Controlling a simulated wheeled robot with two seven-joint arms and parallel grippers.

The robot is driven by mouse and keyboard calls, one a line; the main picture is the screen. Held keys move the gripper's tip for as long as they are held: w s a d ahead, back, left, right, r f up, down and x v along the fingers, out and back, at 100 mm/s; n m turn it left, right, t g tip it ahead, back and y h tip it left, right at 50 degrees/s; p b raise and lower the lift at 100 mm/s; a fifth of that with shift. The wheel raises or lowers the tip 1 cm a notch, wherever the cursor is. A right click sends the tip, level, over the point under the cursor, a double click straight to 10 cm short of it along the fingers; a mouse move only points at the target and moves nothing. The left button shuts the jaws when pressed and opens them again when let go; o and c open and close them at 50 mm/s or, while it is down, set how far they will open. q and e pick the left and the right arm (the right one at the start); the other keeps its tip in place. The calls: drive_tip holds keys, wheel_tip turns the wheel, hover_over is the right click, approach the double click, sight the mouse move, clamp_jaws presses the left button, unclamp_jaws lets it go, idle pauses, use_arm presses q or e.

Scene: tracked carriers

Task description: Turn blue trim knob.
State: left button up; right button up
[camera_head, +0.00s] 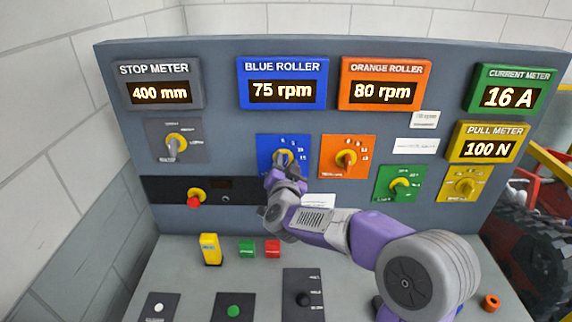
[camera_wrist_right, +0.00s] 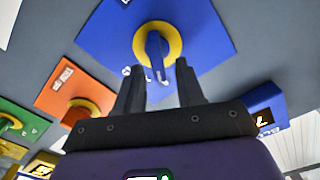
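The blue trim knob (camera_wrist_right: 157,46) is a dark blue handle on a yellow ring, mounted on a blue plate (camera_wrist_right: 100,30). In the head view the blue plate (camera_head: 265,145) sits below the blue roller display, and my right gripper partly covers its knob. My right gripper (camera_wrist_right: 158,68) is open in front of the knob. Its two fingers stand apart, with the lower end of the handle showing between or just beyond their tips; I cannot tell whether they touch it. It also shows in the head view (camera_head: 284,170). My left gripper is not in view.
The blue roller display (camera_head: 282,92) reads 75 rpm. An orange knob plate (camera_head: 330,160) is close on the right, with green and yellow knobs beyond. A red-tipped knob (camera_head: 195,198) is at lower left. The desk below carries a yellow block (camera_head: 210,250) and several buttons.

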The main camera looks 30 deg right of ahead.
drive_tip(key=v, duration=0.7)
drive_tip(key=shift+s+a, duration=0.2)
drive_tip(key=shift+s, duration=0.05)
idle(0.3)
